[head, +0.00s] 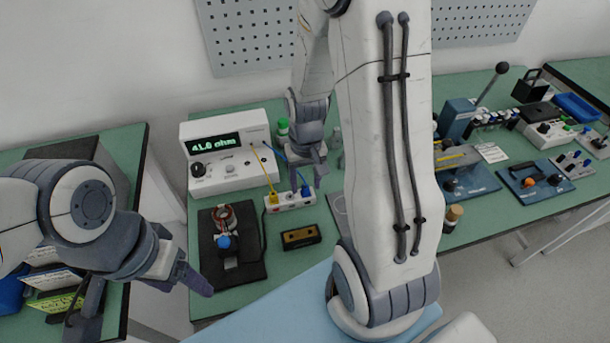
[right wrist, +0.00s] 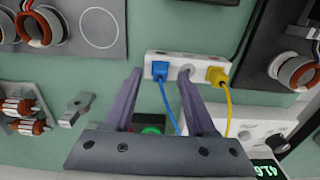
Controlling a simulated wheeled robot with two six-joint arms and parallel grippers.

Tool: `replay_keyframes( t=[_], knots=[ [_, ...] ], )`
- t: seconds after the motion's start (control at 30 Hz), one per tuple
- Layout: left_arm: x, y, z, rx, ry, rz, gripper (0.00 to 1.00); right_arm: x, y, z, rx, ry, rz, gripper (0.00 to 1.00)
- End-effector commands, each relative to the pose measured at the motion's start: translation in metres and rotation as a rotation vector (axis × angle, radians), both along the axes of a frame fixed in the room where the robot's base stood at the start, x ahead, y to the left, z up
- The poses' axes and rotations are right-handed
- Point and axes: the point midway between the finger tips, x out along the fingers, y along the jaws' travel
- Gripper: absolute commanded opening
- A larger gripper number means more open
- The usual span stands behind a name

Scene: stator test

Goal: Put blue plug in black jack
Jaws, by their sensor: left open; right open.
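The blue plug (head: 305,191) stands in a white strip (head: 283,203) on the green bench, with the yellow plug (head: 272,198) to its left. In the right wrist view, the blue plug (right wrist: 160,70) lies between the fingertips of my open right gripper (right wrist: 160,74), and a blue lead runs from it. In the head view, my right gripper (head: 307,180) is just over the strip. My left gripper (head: 146,305) is open and empty at lower left. The ohmmeter (head: 232,173) behind reads about 41 ohm; I cannot clearly make out a black jack on it.
A black mat (head: 247,270) with a wound stator (head: 226,218) and clamp lies left of the strip. A dark box with a yellow-brown top (head: 301,237) is in front. The yellow plug (right wrist: 217,76) is close to one right finger. Other instruments crowd the bench's right side.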

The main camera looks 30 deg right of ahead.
Motion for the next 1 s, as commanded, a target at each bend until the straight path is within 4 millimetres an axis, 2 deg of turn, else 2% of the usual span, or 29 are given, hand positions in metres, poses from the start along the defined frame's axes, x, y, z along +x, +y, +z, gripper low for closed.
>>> replay_keyframes(
  t=[0.5, 0.7, 1.0],
  knots=[
    [0.000, 0.000, 0.008, 0.000, 0.000, 0.000, 0.68, 0.002, 0.000, 0.088, -0.002, -0.006, 0.000, 0.56],
    [0.000, 0.000, 0.009, 0.000, 0.000, 0.000, 0.68, 0.001, 0.000, 0.102, -0.001, -0.002, 0.000, 0.56],
    [0.000, 0.000, 0.009, 0.000, 0.000, 0.000, 0.68, 0.001, 0.000, 0.103, 0.000, 0.000, 0.000, 0.56]
  ],
)
